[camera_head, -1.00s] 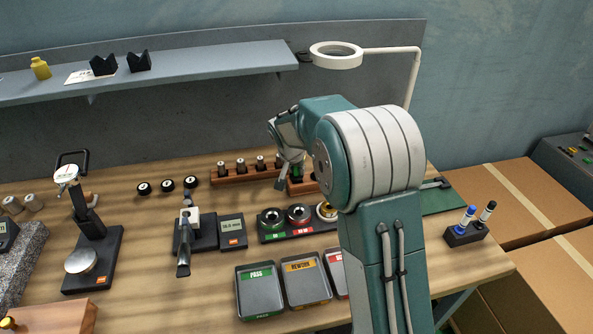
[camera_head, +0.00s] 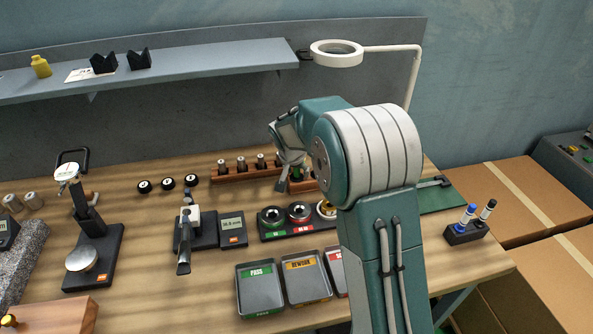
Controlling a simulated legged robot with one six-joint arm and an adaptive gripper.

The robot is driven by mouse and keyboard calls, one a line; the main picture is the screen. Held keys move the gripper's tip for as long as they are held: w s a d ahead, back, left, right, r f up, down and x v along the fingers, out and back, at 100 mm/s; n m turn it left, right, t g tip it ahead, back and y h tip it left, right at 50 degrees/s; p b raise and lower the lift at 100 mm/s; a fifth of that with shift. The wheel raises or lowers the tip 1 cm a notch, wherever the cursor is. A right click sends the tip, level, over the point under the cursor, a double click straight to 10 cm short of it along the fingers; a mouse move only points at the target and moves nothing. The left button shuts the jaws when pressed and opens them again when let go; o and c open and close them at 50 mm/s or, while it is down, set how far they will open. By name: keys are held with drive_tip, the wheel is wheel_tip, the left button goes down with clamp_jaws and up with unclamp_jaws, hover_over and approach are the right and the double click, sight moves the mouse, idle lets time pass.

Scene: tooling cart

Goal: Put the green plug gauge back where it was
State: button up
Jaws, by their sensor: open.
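My gripper (camera_head: 285,180) is over the back of the bench, partly covered by my own arm. Its jaws are open and point down. A small green part, which looks like the green plug gauge (camera_head: 297,173), shows right beside the fingers at a short brown wooden block (camera_head: 300,187). It looks upright, but the arm hides much of it. I cannot tell whether the fingers touch it or how deep it sits in the block.
A longer wooden rack (camera_head: 230,178) with several metal gauges stands just left of the gripper. A black holder (camera_head: 268,236) with ring gauges lies in front, and the PASS tray (camera_head: 258,307) and REWORK tray (camera_head: 304,299) are nearer. A ring lamp (camera_head: 336,61) hangs above.

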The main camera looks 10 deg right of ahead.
drive_tip(key=shift+r, duration=0.3)
drive_tip(key=v, duration=1.2)
drive_tip(key=s+d+r+n, duration=0.1)
drive_tip(key=s+r, duration=0.1)
drive_tip(key=s, duration=0.4)
drive_tip(key=s+r+n+y, duration=0.1)
drive_tip(key=s+r, duration=0.2)
drive_tip(key=s, duration=0.2)
drive_tip(key=s+d+r+n, duration=0.1)
drive_tip(key=s+r, duration=0.1)
drive_tip(key=s, duration=0.4)
drive_tip(key=s+f+n+t+y, duration=0.1)
drive_tip(key=s+f+n, duration=0.2)
drive_tip(key=s, duration=1.2)
drive_tip(key=shift+s+t, duration=0.3)
drive_tip(key=shift+s, duration=0.05)
